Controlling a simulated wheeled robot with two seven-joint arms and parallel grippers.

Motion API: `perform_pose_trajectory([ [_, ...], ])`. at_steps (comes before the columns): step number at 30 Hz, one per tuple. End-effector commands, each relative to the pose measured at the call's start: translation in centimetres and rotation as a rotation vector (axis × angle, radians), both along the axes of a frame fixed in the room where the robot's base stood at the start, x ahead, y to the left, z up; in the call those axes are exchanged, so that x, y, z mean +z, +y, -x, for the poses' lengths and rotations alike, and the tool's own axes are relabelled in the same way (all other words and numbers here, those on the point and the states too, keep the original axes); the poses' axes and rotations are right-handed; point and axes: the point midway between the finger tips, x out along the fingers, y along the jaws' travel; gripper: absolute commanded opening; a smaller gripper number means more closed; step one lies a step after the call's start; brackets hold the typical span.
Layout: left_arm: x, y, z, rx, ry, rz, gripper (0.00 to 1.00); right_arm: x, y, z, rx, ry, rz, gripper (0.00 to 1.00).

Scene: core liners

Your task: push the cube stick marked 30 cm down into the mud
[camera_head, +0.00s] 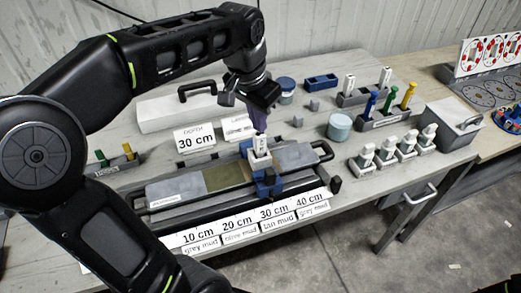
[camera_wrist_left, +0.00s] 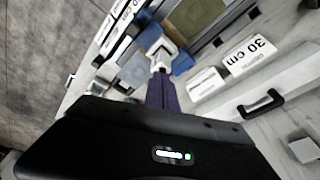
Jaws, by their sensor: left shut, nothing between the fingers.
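A white cube stick (camera_head: 260,161) stands upright in a blue guide (camera_head: 268,187) that straddles the long core liner (camera_head: 190,188). Its marking is too small to read. My left gripper (camera_head: 259,130) points down, shut and empty, with its purple fingertips right above the stick's top; I cannot tell if they touch. In the left wrist view the fingertips (camera_wrist_left: 161,74) meet the view of the white stick (camera_wrist_left: 157,50). The liner shows grey mud and an olive band (camera_head: 228,177); the stick's lower end is hidden in the guide. My right gripper is not in view.
A strip of depth labels (camera_head: 250,222) lies along the front. A "30 cm" card (camera_head: 195,138) stands behind the liner. Several white-capped pieces (camera_head: 397,148), a round jar (camera_head: 339,126) and a rack of coloured sticks (camera_head: 388,117) stand to the right. A white handled case (camera_head: 178,108) is behind.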

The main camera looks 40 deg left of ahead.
Motion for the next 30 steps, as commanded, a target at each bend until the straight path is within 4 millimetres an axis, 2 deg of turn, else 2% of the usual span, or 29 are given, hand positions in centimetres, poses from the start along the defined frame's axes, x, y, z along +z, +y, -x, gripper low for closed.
perform_pose_trajectory([
  [15, -1.2, 0.0, 0.0, 0.000, 0.001, 0.000, 0.00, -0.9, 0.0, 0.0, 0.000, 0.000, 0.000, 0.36],
  [30, -1.5, 0.0, 0.0, 0.000, 0.002, 0.000, 0.00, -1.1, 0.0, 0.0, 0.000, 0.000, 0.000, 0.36],
])
